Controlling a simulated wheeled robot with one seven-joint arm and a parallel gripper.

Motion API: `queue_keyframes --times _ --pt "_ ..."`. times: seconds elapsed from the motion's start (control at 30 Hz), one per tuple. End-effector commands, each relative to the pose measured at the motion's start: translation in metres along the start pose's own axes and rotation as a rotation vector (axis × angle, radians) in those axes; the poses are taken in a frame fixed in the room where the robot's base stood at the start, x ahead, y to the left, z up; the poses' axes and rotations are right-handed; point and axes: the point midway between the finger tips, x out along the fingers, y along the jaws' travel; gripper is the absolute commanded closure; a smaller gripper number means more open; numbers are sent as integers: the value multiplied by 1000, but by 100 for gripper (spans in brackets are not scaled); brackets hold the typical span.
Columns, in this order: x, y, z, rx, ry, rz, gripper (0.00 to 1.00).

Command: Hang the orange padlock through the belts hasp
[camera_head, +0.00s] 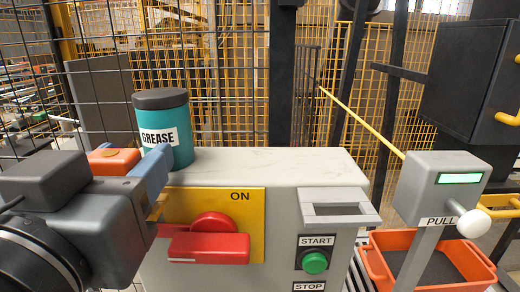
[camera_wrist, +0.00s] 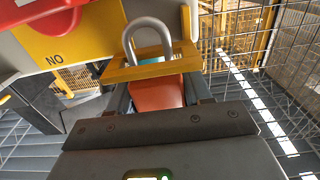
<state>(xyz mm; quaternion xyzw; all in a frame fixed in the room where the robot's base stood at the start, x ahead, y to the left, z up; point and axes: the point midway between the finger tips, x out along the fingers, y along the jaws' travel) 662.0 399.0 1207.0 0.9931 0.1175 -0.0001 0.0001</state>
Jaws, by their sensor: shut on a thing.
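The orange padlock (camera_head: 113,160) is at the left in the head view, partly hidden by my gripper (camera_head: 160,170). In the wrist view its orange body (camera_wrist: 157,92) is between the fingers of my gripper (camera_wrist: 160,100), which are shut on it. Its grey shackle (camera_wrist: 148,24) rises beyond the yellow hasp tab (camera_wrist: 125,73), which crosses in front of its lower legs. I cannot tell whether the shackle passes through the tab's opening. The hasp also shows in the head view (camera_head: 157,208), at the left of the yellow ON panel (camera_head: 250,200).
A red switch handle (camera_head: 210,247) is on the panel. A teal grease can (camera_head: 165,135) stands on the grey cabinet (camera_head: 270,163), behind my gripper. A green start button (camera_head: 315,262), a PULL post (camera_head: 445,180) and an orange crate (camera_head: 375,265) are at the right.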

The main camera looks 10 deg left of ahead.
Motion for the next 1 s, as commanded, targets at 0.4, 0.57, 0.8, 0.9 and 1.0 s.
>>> queue_keyframes --times 0.4,0.57,0.8,0.9,1.0 --pt "0 0 6 0 1 0 41" --pt "0 0 6 0 1 0 25" --pt "0 0 7 0 0 0 21" --pt "-3 0 7 0 1 -1 21" --pt "-14 -1 7 0 1 -4 21"
